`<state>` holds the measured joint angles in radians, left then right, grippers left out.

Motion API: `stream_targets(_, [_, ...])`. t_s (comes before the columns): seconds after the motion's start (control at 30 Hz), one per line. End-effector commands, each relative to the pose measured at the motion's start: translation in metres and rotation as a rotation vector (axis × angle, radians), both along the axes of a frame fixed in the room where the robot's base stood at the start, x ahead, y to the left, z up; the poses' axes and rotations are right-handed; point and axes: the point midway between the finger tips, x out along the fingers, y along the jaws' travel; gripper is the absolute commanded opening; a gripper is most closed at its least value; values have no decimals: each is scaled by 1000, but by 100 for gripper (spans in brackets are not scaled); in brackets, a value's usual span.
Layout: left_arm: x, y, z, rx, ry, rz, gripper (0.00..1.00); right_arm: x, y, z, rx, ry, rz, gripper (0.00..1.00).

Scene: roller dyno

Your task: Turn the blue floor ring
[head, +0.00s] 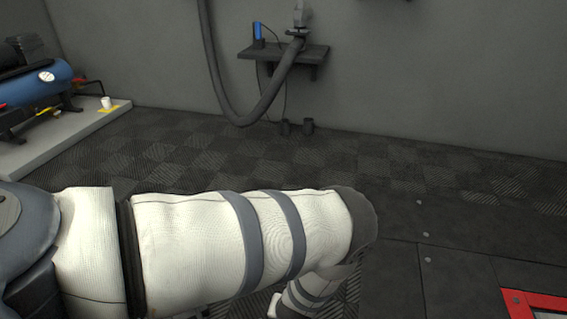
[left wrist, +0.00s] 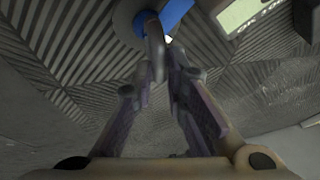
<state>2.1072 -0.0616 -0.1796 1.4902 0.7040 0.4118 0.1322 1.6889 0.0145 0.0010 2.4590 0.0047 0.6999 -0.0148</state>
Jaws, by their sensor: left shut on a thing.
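In the left wrist view, my left gripper (left wrist: 160,68) is shut on a narrow grey upright piece (left wrist: 154,32). A blue part (left wrist: 176,12) shows right behind this piece at the top edge, on a round grey plate (left wrist: 127,22) set in the ribbed floor. The blue part looks like the blue floor ring, but most of it is cut off or hidden. In the head view my left arm covers the lower left, and its gripper is out of sight. My right gripper is in neither view.
A pale label plate (left wrist: 245,14) with dark lettering lies beside the blue part. In the head view, a blue compressor (head: 40,84) stands on a pale platform (head: 60,135) at left. A wall shelf (head: 283,52) and hanging hose (head: 240,122) are behind. A red frame (head: 530,303) lies at lower right.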

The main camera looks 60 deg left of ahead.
Motion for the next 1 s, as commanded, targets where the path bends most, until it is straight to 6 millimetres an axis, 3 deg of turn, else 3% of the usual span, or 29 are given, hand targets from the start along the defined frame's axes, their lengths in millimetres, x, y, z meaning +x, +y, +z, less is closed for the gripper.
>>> stream_targets(0.6, [-5, 4, 2, 1, 0, -544, 0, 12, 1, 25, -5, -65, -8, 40])
stream_targets(1.0, [-6, 6, 0, 0, 1, -752, 0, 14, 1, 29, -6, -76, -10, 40])
